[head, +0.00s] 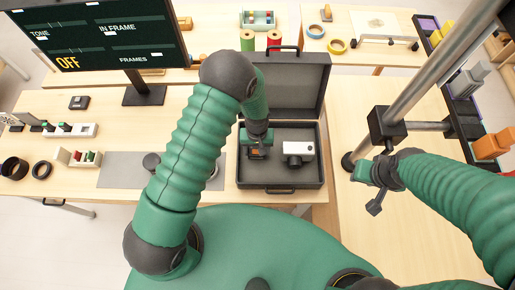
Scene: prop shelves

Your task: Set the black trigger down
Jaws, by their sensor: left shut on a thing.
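My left gripper (257,148) points down inside the open black case (285,184), in its left half. It is shut on a small dark thing, taken as the black trigger, which the fingers and the dark lining mostly hide. I cannot tell whether it touches the case floor. A white box-shaped device with a dark round part (298,149) lies in the case just right of this gripper. My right gripper (370,188) is at the right, beside a metal pole stand and away from the case; its finger gap is not clear.
The case lid (290,85) stands open behind. A monitor (95,35) stands back left. The metal pole (440,65) with its black clamp rises at the right. A grey mat (120,172) lies left of the case. Tape rolls (337,46) lie on the back table.

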